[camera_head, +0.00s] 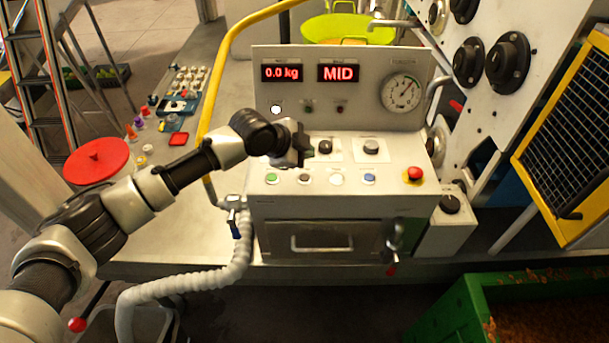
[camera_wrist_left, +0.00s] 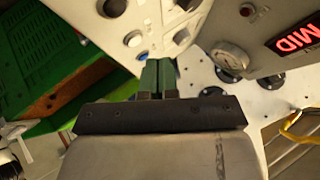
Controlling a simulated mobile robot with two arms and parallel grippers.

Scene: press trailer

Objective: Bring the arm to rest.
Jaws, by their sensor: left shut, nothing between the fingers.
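My left arm reaches in from the left in the head view. Its gripper (camera_head: 303,145) is at the left part of the control panel (camera_head: 315,205), close to the row of knobs and buttons. In the left wrist view the two fingers (camera_wrist_left: 158,75) are together with nothing between them, and the panel's buttons lie just beyond them. I cannot tell whether the fingertips touch the panel. A black knob (camera_head: 325,147) is just right of the gripper. My right gripper is not in view.
A red emergency button (camera_head: 413,174) is on the panel's right. A red-lidded tub (camera_head: 97,160) stands left. A green crate (camera_head: 462,312) is at lower right, and a grey hose (camera_head: 180,292) hangs in front.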

